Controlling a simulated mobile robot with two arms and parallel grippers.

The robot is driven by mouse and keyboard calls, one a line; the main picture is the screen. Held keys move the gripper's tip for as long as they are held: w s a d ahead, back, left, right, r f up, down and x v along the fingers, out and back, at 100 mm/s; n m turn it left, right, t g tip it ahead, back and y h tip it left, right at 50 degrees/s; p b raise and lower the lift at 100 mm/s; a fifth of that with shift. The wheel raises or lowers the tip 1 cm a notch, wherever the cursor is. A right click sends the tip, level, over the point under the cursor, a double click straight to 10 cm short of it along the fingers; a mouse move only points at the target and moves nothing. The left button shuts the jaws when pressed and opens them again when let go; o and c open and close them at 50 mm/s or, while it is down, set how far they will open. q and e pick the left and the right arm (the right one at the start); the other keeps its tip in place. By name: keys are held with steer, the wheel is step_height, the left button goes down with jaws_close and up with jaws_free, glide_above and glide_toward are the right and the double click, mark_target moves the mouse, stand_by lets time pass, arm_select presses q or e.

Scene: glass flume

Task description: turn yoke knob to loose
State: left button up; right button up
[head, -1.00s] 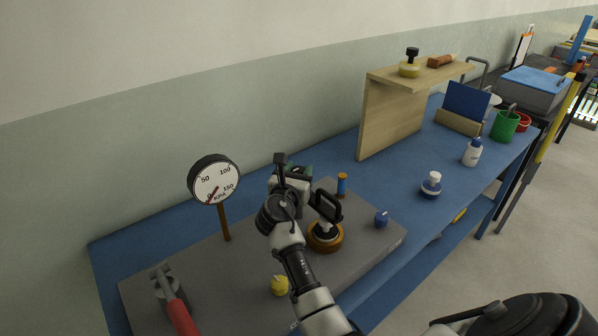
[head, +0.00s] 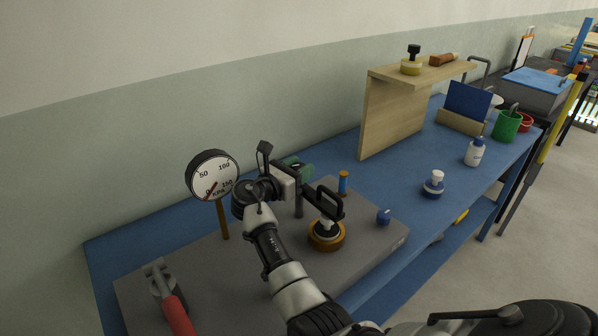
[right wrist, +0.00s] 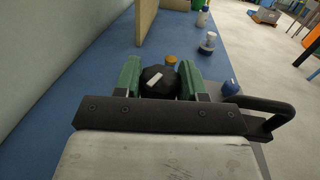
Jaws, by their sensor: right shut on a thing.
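My right gripper (head: 300,170) is over the grey plate in the head view, with its green fingers pointing right and away. In the right wrist view the gripper (right wrist: 160,80) has its green fingers on both sides of a round black knob (right wrist: 153,88) with a white mark. The mark slants up to the right. The gripper is shut on this knob. I cannot read any loose or tight label. My left gripper is not in view.
A KPa gauge (head: 213,175) stands left of my right wrist. A red-handled tool (head: 174,310) is front left.

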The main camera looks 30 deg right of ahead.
mark_target(301, 166)
steer(key=shift+m+g, duration=0.6)
steer(key=shift+g, duration=0.3)
steer(key=o, duration=0.9)
steer(key=shift+d+f, duration=0.1)
steer(key=shift+r+b, duration=0.3)
steer(key=shift+r, duration=0.35)
step_height(301, 166, up, 3)
steer(key=shift+s+r, duration=0.1)
steer(key=s+d+r, duration=0.5)
steer(key=s+r, duration=0.1)
steer(key=s, duration=0.4)
steer(key=shift+d+r, duration=0.15)
steer(key=shift+r, duration=0.1)
steer(key=shift+s, duration=0.1)
